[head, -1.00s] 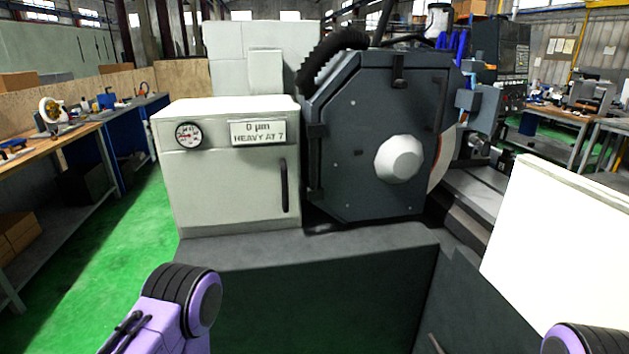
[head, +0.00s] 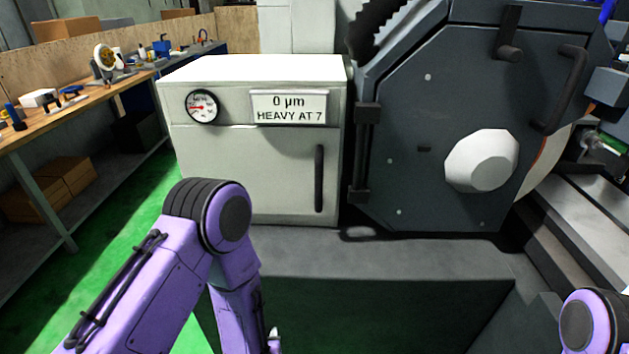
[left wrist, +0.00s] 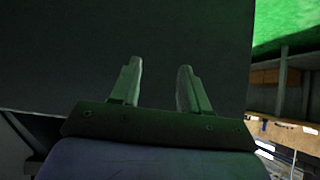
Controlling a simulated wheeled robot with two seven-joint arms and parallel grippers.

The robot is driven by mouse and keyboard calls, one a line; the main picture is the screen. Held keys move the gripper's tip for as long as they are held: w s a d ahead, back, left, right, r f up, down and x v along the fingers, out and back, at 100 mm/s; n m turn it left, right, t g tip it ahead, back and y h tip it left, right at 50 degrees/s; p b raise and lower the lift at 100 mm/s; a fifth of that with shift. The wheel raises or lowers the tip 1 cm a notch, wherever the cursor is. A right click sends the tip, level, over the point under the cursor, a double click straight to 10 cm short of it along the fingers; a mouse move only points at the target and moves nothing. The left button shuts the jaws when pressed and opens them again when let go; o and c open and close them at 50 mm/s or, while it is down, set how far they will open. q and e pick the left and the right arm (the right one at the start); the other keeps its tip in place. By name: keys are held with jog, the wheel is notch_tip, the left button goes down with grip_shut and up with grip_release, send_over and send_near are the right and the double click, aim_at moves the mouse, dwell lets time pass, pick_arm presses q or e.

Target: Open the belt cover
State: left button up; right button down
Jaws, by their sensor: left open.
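No cover is labelled as the belt cover. A pale cabinet (head: 205,160) has a front door with a black vertical handle (head: 319,178), and the door looks shut. To its right, a dark eight-sided guard (head: 400,150) has a hinge on its left edge, a white hub (head: 482,160) and a curved black handle (head: 562,90); it looks closed. My left gripper (left wrist: 159,68) is open and empty in the left wrist view, in front of a dark surface. In the head view my left arm hangs low before the cabinet, its hand mostly cut off by the bottom edge. My right gripper is out of frame.
A gauge (head: 202,106) and a sign (head: 289,107) reading "0 µm HEAVY AT 7" are on the cabinet. The grey machine base (head: 420,262) juts out below. A workbench (head: 60,128) stands at left, with green floor (head: 135,215) between.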

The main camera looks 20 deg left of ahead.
pick_arm(q)
jog(key=w+d+r+t, duration=0.1)
jog(key=w+r, duration=0.2)
jog(key=w+d+r+t, duration=0.1)
jog(key=w+r, duration=0.2)
jog(key=w+d+r+t, duration=0.1)
jog(key=w+d+r, duration=0.1)
jog(key=w, duration=0.1)
jog(key=shift+w+r+y, duration=0.1)
jog(key=shift+r+y, duration=0.3)
jog(key=t+y, duration=0.4)
send_near(319, 189)
jog(key=shift+n, duration=0.3)
jog(key=p+x, duration=0.3)
jog(key=x, duration=0.7)
jog(key=shift+w, duration=0.2)
jog(key=shift+w+a+f, duration=0.1)
jog(key=shift+w+a, duration=0.1)
jog(key=shift+w, duration=0.15)
grip_shut()
